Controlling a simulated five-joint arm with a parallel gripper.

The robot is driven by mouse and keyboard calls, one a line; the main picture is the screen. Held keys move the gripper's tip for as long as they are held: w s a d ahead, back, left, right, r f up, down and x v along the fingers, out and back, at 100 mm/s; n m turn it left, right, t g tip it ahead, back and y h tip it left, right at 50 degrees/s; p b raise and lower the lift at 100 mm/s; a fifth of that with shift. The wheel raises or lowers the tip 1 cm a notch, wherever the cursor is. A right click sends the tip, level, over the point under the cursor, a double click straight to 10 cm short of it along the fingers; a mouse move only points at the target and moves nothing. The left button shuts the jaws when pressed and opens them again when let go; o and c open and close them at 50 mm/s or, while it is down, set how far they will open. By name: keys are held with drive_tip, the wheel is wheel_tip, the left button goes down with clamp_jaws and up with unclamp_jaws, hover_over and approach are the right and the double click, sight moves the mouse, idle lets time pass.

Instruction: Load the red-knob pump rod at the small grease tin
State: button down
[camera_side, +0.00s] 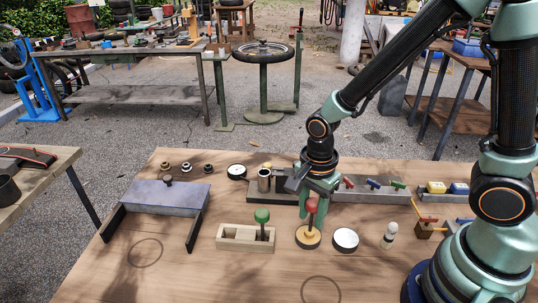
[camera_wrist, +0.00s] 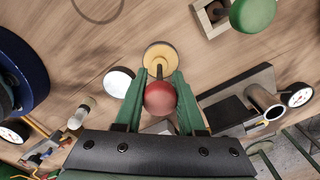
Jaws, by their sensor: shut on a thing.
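The red-knob pump rod (camera_side: 311,206) stands upright in the side view, its lower end at a round yellow-topped, dark-sided piece (camera_side: 307,238). Whether it sits in or on that piece I cannot tell. My gripper (camera_side: 318,203) points down with its green fingers shut on the red knob, which also shows between the fingers in the wrist view (camera_wrist: 160,98). A low round tin with a white top (camera_side: 345,239) is just right of the yellow piece. Another white-topped round thing (camera_side: 237,171) lies farther back left. Which is the small grease tin is unclear.
A green-knob rod (camera_side: 262,219) stands in a wooden frame (camera_side: 232,237) at left. A metal cylinder (camera_side: 264,180) stands behind it. A grey raised plate (camera_side: 160,196) is far left; a grey rack (camera_side: 370,191) with coloured handles is behind right.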

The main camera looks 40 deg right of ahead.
sight(313, 196)
drive_tip(key=shift+r, duration=3.4)
drive_tip(key=shift+w, duration=0.1)
drive_tip(key=shift+w+d+r+n, duration=0.3)
drive_tip(key=shift+d+n, duration=0.1)
drive_tip(key=shift+n, duration=0.6)
drive_tip(key=w+d+r+n, duration=0.3)
drive_tip(key=d+r+n, duration=0.2)
drive_tip(key=n, duration=0.9)
drive_tip(key=shift+d+n, duration=0.4)
drive_tip(key=shift+d, duration=0.6)
